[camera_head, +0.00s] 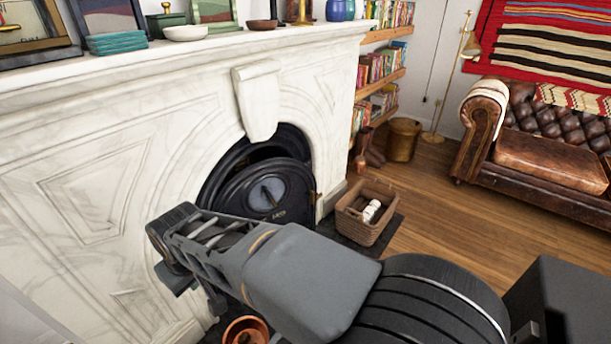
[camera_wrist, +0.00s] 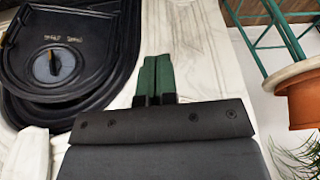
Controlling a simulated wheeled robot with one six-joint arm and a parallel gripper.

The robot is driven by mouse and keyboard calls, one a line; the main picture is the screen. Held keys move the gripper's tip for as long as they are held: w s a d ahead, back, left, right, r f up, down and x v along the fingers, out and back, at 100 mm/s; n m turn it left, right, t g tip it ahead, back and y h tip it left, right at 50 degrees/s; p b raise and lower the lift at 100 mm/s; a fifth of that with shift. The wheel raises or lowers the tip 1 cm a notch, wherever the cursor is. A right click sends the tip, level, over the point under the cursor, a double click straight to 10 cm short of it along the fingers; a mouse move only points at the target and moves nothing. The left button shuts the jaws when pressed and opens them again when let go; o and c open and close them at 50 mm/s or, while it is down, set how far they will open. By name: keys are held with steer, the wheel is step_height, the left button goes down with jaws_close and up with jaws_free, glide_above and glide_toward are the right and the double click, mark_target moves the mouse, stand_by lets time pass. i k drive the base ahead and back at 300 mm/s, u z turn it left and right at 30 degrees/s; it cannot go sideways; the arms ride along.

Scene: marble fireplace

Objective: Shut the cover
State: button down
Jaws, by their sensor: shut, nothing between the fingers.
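The cover (camera_head: 266,192) is a black round-topped metal door with a pale round dial, in the arched opening of the marble fireplace. It stands ajar, with a dark gap above its top edge and a brass fitting at its right side. In the wrist view the cover (camera_wrist: 88,82) shows upside down at the left, with its dial and small handle. My gripper (camera_wrist: 151,62) has green fingers pressed together, empty, in front of the marble beside the black frame. I see no contact with the cover. In the head view my arm hides the cover's lower part, and my fingertips cannot be made out clearly.
A wicker basket (camera_head: 366,222) with white rolls stands on the floor right of the fireplace. A terracotta pot (camera_head: 246,331) is below my arm; a terracotta pot and green metal stand (camera_wrist: 266,35) show at the wrist view's right. The wooden floor (camera_head: 428,200) before the sofa is clear.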

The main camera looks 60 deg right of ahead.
mark_target(233, 200)
steer(key=k, duration=0.4)
steer(key=z, duration=2.2)
steer(key=i, duration=1.1)
steer(key=u, duration=2.15)
